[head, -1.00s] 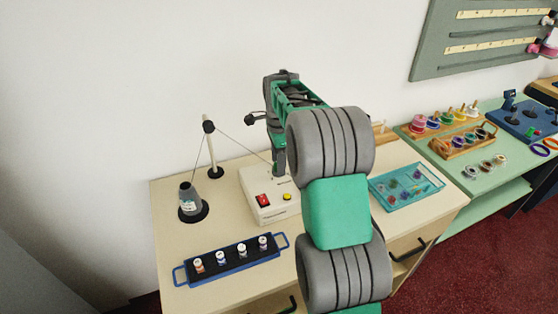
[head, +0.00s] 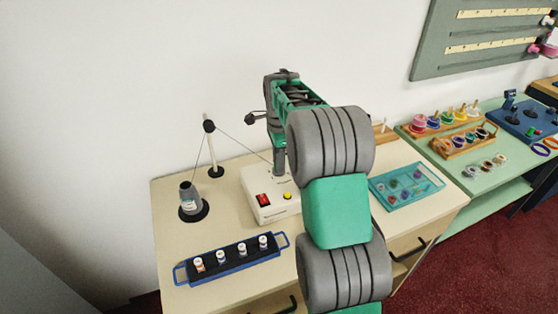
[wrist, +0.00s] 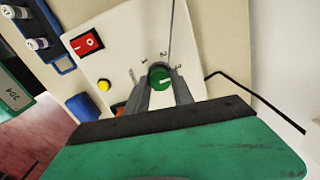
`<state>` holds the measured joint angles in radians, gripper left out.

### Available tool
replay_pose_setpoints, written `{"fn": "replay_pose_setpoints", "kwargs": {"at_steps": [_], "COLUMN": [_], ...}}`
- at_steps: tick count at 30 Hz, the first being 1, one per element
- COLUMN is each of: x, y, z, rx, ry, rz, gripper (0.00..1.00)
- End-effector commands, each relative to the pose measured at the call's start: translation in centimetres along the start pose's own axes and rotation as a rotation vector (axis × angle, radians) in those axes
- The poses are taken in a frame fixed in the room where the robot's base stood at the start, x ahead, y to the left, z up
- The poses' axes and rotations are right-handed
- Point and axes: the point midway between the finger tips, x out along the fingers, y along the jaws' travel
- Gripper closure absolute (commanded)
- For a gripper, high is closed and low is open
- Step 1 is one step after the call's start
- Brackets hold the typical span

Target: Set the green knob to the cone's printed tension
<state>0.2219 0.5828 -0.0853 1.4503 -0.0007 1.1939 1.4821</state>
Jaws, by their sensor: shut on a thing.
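The green knob (wrist: 159,77) shows in the wrist view on the face of a cream machine (wrist: 120,45), with a pale pointer line and small printed numerals around it. My gripper (wrist: 160,88) is shut on the knob, one finger on each side. The cone (head: 188,196) is dark grey with a pale label and stands at the left of the table in the head view; its print is too small to read. In the head view my arm hides the knob.
A red switch (wrist: 87,43) and a yellow button (wrist: 104,85) sit on the machine beside the knob. A blue rack (head: 228,264) with several small spools stands in front. A teal tray (head: 405,203) lies at the right. A thread runs from the post (head: 211,150) to the machine.

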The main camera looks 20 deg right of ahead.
Motion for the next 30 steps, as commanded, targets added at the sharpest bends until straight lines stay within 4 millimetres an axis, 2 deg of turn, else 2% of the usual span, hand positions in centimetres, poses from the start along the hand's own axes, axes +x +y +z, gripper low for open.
{"fn": "replay_pose_setpoints", "kwargs": {"at_steps": [11,30], "x": [-0.02,-0.06], "y": [0.02,-0.01], "z": [0.09,0.14], "rx": [-0.124,-0.700], "ry": [0.000,0.000], "rz": [0.001,0.000], "gripper": [1.00,1.00]}}
